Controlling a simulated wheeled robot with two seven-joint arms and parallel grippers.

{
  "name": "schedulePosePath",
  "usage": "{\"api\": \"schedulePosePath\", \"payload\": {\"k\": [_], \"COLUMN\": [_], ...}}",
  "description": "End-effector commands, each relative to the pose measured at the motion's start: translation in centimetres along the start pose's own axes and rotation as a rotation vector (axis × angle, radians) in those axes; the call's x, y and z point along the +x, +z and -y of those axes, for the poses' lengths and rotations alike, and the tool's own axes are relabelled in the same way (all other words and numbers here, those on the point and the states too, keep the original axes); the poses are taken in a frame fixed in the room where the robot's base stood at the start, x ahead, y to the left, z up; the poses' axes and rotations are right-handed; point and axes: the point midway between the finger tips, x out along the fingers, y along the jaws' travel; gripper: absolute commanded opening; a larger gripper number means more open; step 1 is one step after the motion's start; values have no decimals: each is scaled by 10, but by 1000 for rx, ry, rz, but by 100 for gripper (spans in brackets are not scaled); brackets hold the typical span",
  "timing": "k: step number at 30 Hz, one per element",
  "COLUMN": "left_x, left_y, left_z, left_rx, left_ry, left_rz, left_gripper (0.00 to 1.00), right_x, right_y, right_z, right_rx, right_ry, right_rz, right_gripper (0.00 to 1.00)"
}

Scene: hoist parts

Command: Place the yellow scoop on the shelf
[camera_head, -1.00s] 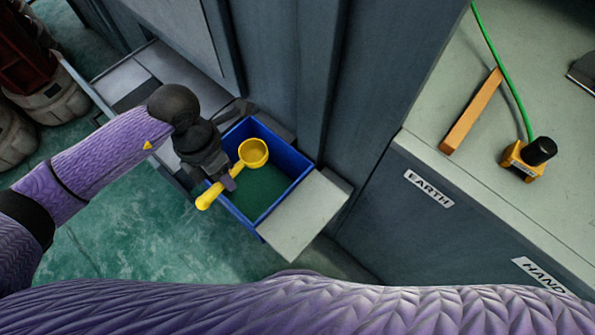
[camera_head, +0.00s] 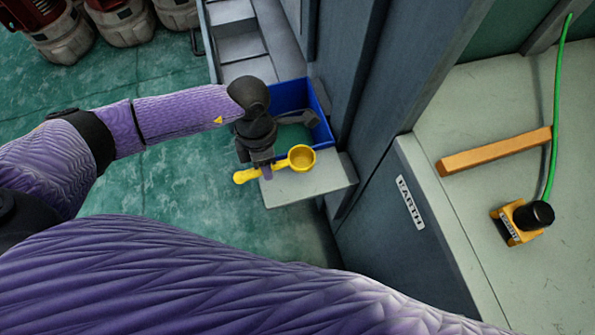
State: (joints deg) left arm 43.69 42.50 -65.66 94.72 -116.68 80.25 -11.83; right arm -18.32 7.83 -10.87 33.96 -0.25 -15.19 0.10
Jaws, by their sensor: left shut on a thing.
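The yellow scoop (camera_head: 302,157) has a round bowl and a straight handle. My left gripper (camera_head: 265,172) is shut on its handle, with the bowl to the right and the handle end to the left. The scoop shows over the light grey shelf-like ledge (camera_head: 312,188) at the near side of the blue bin (camera_head: 320,134). Its handle end sticks out left over the green floor. I cannot tell whether the scoop touches the ledge. My gripper and wrist hide part of the bin. My right gripper is not in view.
A dark grey cabinet stands right of the ledge. On the pale worktop (camera_head: 470,125) lie an orange bar (camera_head: 495,151), a yellow device with a black knob (camera_head: 520,222) and a green cable (camera_head: 556,110). The ledge's right part is bare. Red-and-white containers (camera_head: 60,35) stand at upper left.

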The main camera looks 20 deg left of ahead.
Motion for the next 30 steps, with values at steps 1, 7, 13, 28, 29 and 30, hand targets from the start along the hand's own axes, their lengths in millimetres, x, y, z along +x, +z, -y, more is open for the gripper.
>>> {"api": "schedulePosePath", "payload": {"k": [1,7,13,28,29,30], "left_x": [4,3,22,69,70,71], "left_y": [14,56,56,59,59,59], "left_z": [-1,-2,-6,-16,-16,-16], "left_rx": [3,1,-2,-1,-1,-1], "left_ry": [-2,-1,-1,0,-1,-1], "left_rz": [3,1,0,0,0,0], "left_gripper": [0,0,0,0,0,0], "right_x": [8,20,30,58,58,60], "right_y": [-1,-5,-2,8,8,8], "right_z": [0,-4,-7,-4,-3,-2], "right_rx": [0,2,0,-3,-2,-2], "right_ry": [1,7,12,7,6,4], "right_rz": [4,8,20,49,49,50], "right_gripper": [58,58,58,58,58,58]}}
